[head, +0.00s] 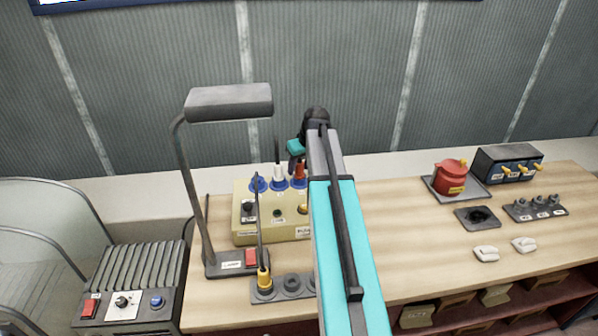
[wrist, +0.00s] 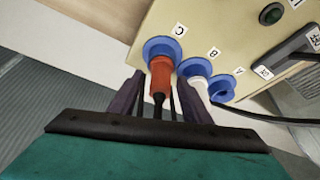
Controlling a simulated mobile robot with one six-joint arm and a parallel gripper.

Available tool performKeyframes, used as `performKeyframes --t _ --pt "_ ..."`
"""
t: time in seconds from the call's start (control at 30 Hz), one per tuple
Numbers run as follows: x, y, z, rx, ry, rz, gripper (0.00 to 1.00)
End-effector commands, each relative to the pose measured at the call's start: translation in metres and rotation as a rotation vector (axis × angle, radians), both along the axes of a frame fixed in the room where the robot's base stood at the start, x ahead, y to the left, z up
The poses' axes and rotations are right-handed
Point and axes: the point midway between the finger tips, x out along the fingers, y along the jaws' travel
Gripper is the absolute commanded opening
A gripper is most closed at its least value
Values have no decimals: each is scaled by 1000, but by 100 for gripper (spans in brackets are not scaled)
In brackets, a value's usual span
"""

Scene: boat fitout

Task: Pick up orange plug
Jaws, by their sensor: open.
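The orange plug (wrist: 160,82) sits in the blue socket marked C (wrist: 162,48) on a beige panel box (wrist: 215,25). It also shows in the head view (head: 300,170), partly behind my arm. My gripper (wrist: 158,79) is open, with one dark finger on each side of the orange plug in the wrist view. I cannot tell whether the fingers touch it. In the head view my gripper (head: 297,152) is mostly hidden by my arm. The plug's cable runs back between the fingers.
A white plug (wrist: 197,85) with a black cable sits in socket B, close beside my right finger. Socket A (wrist: 222,88) is empty. A desk lamp (head: 230,102) stands left of the box. A yellow plug (head: 264,278) stands in a grey holder in front.

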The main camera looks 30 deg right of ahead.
Motion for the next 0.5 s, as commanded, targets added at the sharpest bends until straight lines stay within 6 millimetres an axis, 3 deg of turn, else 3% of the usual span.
performKeyframes --t 0.37,0.5 --pt "0 0 0 0 0 1 44" --pt "0 1 0 0 0 1 23"
